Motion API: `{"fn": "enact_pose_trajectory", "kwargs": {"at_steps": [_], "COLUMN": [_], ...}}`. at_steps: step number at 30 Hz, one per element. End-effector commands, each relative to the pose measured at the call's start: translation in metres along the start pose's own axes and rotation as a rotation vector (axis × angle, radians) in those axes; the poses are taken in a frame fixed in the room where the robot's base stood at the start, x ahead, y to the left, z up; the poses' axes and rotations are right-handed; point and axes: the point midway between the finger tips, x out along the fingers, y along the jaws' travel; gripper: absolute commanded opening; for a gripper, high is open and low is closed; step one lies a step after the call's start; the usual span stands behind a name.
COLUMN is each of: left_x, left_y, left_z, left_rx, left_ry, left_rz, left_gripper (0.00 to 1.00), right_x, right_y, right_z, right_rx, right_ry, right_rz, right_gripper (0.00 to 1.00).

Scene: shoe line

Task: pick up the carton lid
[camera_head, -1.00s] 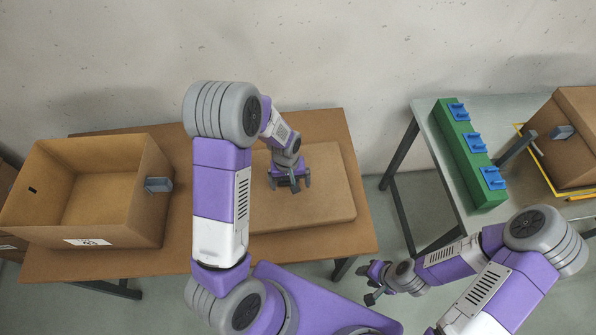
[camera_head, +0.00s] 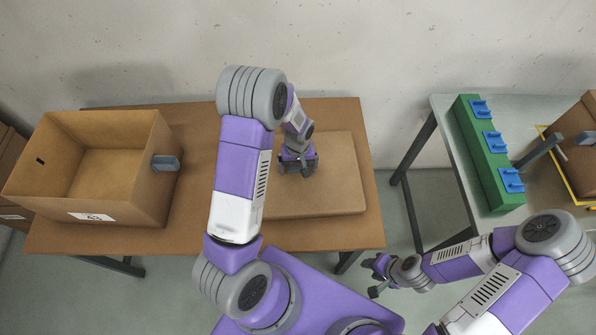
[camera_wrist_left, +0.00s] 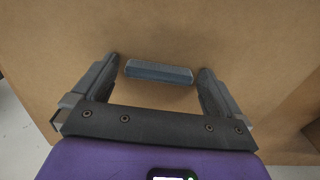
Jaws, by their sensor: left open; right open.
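The carton lid (camera_head: 335,185) is a flat brown cardboard piece lying on the brown table, right of the open carton. My left gripper (camera_head: 298,168) is over the lid's upper left part, pointing down. In the left wrist view the brown cardboard (camera_wrist_left: 250,35) fills most of the picture. A blue-grey bar-shaped handle (camera_wrist_left: 158,72) on it lies between the two spread fingers of my left gripper (camera_wrist_left: 160,82), with a gap on each side. My right gripper (camera_head: 375,277) is open and empty, low in front of the tables. My left arm hides the lid's left part.
The open carton (camera_head: 150,210) stands on the left of the brown table (camera_head: 200,250), with a grey handle on its side. A second table (camera_head: 440,105) at the right bears a green block (camera_head: 485,155) with blue pieces and another box (camera_head: 580,135). A gap separates the tables.

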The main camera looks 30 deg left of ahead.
Motion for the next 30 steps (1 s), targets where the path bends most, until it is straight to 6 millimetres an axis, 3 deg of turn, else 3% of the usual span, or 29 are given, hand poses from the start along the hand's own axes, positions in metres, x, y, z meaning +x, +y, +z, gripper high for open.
{"fn": "enact_pose_trajectory", "kwargs": {"at_steps": [2, 12, 20, 23, 30], "left_x": [0.000, -0.001, -0.004, -0.016, -0.066], "left_y": [0.000, 0.000, 0.001, 0.001, 0.001], "left_z": [0.000, 0.000, 0.000, -0.001, -0.001], "left_rx": [0.000, 0.001, 0.001, 0.002, 0.002], "left_ry": [0.000, 0.000, 0.002, 0.004, 0.005], "left_rz": [0.000, 0.000, 0.001, 0.003, 0.004], "left_gripper": [0.95, 0.44, 0.44, 0.44, 0.44], "right_x": [0.000, 0.000, -0.001, -0.003, -0.013], "right_y": [0.000, 0.000, 0.000, -0.001, -0.005], "right_z": [0.000, 0.000, 0.000, 0.000, 0.001], "right_rx": [0.000, 0.000, 0.000, 0.000, 0.000], "right_ry": [0.000, 0.000, 0.000, 0.000, 0.000], "right_rz": [0.000, 0.000, 0.000, 0.000, 0.000], "right_gripper": [0.43, 0.43, 0.43, 0.43, 0.43]}}
